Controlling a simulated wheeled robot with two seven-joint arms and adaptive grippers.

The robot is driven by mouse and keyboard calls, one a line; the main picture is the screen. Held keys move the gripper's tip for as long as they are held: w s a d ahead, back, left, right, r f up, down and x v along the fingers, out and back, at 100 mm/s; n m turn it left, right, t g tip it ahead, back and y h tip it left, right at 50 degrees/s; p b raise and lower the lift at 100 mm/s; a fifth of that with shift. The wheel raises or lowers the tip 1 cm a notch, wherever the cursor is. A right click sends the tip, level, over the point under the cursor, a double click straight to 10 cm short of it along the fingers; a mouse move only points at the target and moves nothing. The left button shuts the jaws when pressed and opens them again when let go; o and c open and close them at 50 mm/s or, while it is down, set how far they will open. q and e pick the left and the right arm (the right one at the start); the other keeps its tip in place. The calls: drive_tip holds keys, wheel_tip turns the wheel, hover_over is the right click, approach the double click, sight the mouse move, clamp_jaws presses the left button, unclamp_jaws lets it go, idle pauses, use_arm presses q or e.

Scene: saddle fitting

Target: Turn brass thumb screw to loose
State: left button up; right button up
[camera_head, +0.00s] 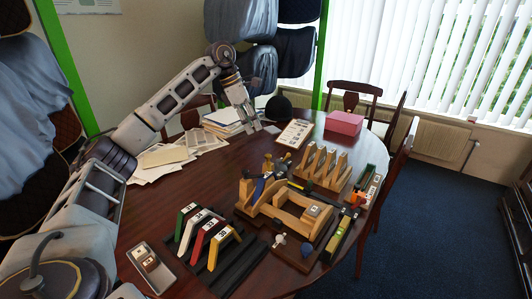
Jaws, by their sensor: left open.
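A wooden fitting jig (290,212) stands near the middle right of the round dark table. Small brass-coloured parts (267,160) stand up at its back left; one of them looks like the brass thumb screw, but it is too small to be sure or to tell how tight it is. A dark blue part lies on the jig just in front of them. My left gripper (250,124) hangs open and empty over the far side of the table, behind and left of the jig, well apart from the brass parts. My right gripper is out of view.
A rack (206,238) with green, white, red and yellow numbered pieces stands at front left, beside a grey tray (152,268). A slotted wooden rack (322,167) is right of the brass parts. Papers (160,158), a clipboard (296,133) and a pink box (344,123) lie farther back.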

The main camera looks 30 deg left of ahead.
sight(268, 155)
use_arm(q)
drive_tip(key=b+x, duration=0.2)
drive_tip(key=x, duration=1)
drive_tip(key=shift+w+d+f, duration=0.1)
drive_tip(key=shift+w+f, duration=0.05)
drive_tip(key=shift+f, duration=0.2)
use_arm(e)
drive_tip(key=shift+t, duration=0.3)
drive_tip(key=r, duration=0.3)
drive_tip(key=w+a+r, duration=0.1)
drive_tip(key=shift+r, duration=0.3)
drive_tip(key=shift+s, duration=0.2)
use_arm(q)
drive_tip(key=shift+c, duration=0.4)
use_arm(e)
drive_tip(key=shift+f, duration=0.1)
